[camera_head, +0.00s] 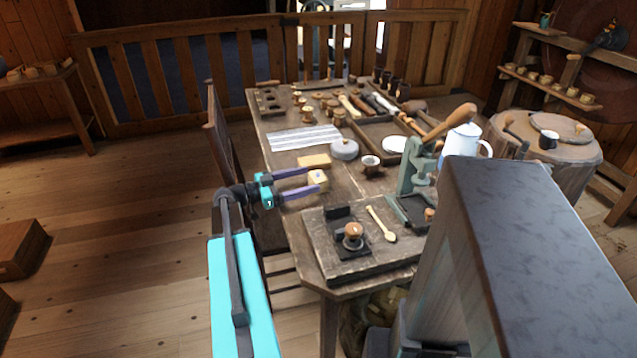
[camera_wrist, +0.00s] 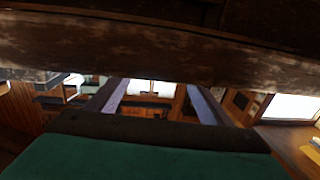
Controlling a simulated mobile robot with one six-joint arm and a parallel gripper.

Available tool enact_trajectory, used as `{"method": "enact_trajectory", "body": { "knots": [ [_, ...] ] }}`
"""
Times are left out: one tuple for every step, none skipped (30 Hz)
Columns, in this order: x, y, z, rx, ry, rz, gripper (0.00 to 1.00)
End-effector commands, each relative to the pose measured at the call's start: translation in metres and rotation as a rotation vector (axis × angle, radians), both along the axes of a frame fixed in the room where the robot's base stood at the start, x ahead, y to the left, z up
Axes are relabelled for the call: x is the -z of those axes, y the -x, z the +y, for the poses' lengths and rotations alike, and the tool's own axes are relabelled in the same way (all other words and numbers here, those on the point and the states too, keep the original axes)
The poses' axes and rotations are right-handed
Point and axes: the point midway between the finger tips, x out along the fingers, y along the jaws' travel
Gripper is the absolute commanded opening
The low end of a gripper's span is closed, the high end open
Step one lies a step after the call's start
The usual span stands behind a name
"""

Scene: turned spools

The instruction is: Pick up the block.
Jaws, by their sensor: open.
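A small pale wooden block (camera_head: 319,180) with a cube-like shape sits on the table near its left edge. A flatter, longer pale wooden piece (camera_head: 314,161) lies just behind it. My gripper (camera_head: 319,178) is open, its two purple fingers pointing right from the table's left side. In the head view the fingertips appear on the far and near sides of the cube-like block; I cannot tell whether they touch it or how high they are. The wrist view shows both fingers (camera_wrist: 156,100) spread apart, with no block visible between them.
The wooden table (camera_head: 300,226) holds a striped cloth (camera_head: 303,138), a grey lidded pot (camera_head: 344,149), a small cup (camera_head: 371,165) and a green press (camera_head: 415,172). A board with a spoon (camera_head: 381,223) is at the front. A chair (camera_head: 222,140) stands left. A dark wooden beam (camera_wrist: 160,45) crosses the wrist view.

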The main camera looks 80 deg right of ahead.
Motion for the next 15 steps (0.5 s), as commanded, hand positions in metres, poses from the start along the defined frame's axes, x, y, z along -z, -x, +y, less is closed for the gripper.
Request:
{"method": "enact_trajectory", "body": {
  "knots": [
    [0.000, 0.004, -0.002, 0.002, 0.000, 0.000, 0.73],
    [0.000, 0.006, -0.003, 0.002, 0.000, 0.000, 0.73],
    [0.000, 0.009, -0.006, 0.002, 0.000, 0.000, 0.73],
    [0.000, 0.012, -0.007, 0.002, 0.000, 0.000, 0.73],
    [0.000, 0.015, -0.009, 0.002, 0.000, 0.000, 0.73],
    [0.000, 0.019, -0.011, 0.003, 0.000, 0.000, 0.73],
    [0.000, 0.023, -0.013, 0.003, 0.000, 0.000, 0.73],
    [0.000, 0.026, -0.015, 0.003, 0.000, 0.000, 0.73],
    [0.001, 0.030, -0.018, 0.002, 0.001, 0.000, 0.73],
    [0.001, 0.032, -0.020, 0.002, 0.001, 0.000, 0.73],
    [0.001, 0.035, -0.021, 0.002, 0.001, 0.000, 0.73],
    [0.001, 0.038, -0.022, 0.002, 0.001, 0.001, 0.73],
    [0.001, 0.040, -0.023, 0.002, 0.001, 0.001, 0.73],
    [0.001, 0.041, -0.024, 0.002, 0.001, 0.001, 0.73],
    [0.001, 0.042, -0.025, 0.001, 0.001, 0.001, 0.73]
  ]
}}
